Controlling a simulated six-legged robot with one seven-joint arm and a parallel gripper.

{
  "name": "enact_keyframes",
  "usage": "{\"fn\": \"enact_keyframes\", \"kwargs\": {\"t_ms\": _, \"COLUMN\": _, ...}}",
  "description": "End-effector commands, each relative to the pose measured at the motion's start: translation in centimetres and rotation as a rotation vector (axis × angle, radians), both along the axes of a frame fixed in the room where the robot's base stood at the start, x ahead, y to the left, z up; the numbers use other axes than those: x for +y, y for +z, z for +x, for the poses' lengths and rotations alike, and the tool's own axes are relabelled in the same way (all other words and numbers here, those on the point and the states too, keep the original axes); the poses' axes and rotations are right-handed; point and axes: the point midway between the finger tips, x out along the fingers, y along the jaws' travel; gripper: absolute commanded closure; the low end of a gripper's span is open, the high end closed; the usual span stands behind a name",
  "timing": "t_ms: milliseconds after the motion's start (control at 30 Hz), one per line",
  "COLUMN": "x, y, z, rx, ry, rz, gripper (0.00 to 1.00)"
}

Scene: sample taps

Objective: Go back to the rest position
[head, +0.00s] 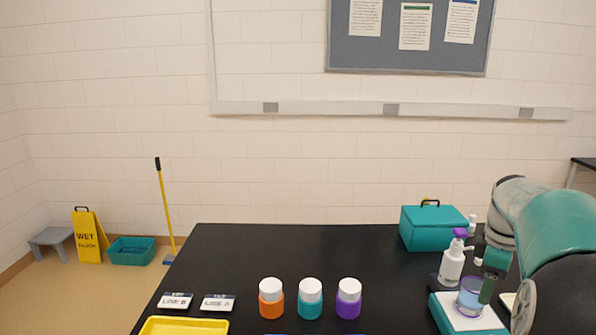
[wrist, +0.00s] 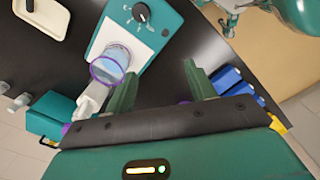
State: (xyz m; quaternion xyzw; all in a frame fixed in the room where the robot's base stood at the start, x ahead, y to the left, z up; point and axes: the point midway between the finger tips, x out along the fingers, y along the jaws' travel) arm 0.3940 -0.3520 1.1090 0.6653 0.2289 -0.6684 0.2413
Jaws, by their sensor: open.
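My gripper (wrist: 160,72) is open, with nothing seen between its two green fingers in the wrist view. In the head view my gripper (head: 489,283) is low at the right, close beside a clear beaker (head: 470,297) with bluish contents. The beaker (wrist: 110,65) has a purple rim and is just left of the left finger in the wrist view; I cannot tell whether they touch. It stands on a teal and white device (head: 446,316), whose black dial (wrist: 141,12) shows in the wrist view. Part of the device is hidden behind my arm in the head view.
A white spray bottle (head: 452,265) and a teal case (head: 421,228) stand close behind the device. Orange (head: 271,304), teal (head: 310,305) and purple (head: 348,305) bottles stand mid-table. A yellow tray (head: 185,327) is at front left. The table's back middle is clear.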

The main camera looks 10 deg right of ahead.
Motion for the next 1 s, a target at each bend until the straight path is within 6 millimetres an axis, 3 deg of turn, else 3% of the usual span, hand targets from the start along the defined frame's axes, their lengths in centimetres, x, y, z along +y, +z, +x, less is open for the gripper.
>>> {"fn": "enact_keyframes", "kwargs": {"t_ms": 33, "x": 2.9, "y": 1.1, "z": 0.5, "rx": -0.023, "ry": -0.021, "rz": -0.022, "gripper": 0.45}}
{"fn": "enact_keyframes", "kwargs": {"t_ms": 100, "x": 6.6, "y": 2.0, "z": 0.8, "rx": -0.056, "ry": -0.073, "rz": -0.043, "gripper": 0.45}}
{"fn": "enact_keyframes", "kwargs": {"t_ms": 267, "x": 14.4, "y": 3.4, "z": 0.3, "rx": -0.147, "ry": -0.196, "rz": -0.068, "gripper": 0.45}}
{"fn": "enact_keyframes", "kwargs": {"t_ms": 400, "x": 20.6, "y": 3.7, "z": -1.4, "rx": -0.234, "ry": -0.301, "rz": -0.059, "gripper": 0.45}}
{"fn": "enact_keyframes", "kwargs": {"t_ms": 600, "x": 28.1, "y": 3.0, "z": -5.0, "rx": -0.359, "ry": -0.45, "rz": 0.007, "gripper": 0.45}}
{"fn": "enact_keyframes", "kwargs": {"t_ms": 800, "x": 33.4, "y": 1.2, "z": -8.9, "rx": -0.449, "ry": -0.586, "rz": 0.119, "gripper": 0.45}}
{"fn": "enact_keyframes", "kwargs": {"t_ms": 1000, "x": 35.2, "y": 0.0, "z": -10.6, "rx": -0.477, "ry": -0.654, "rz": 0.182, "gripper": 0.45}}
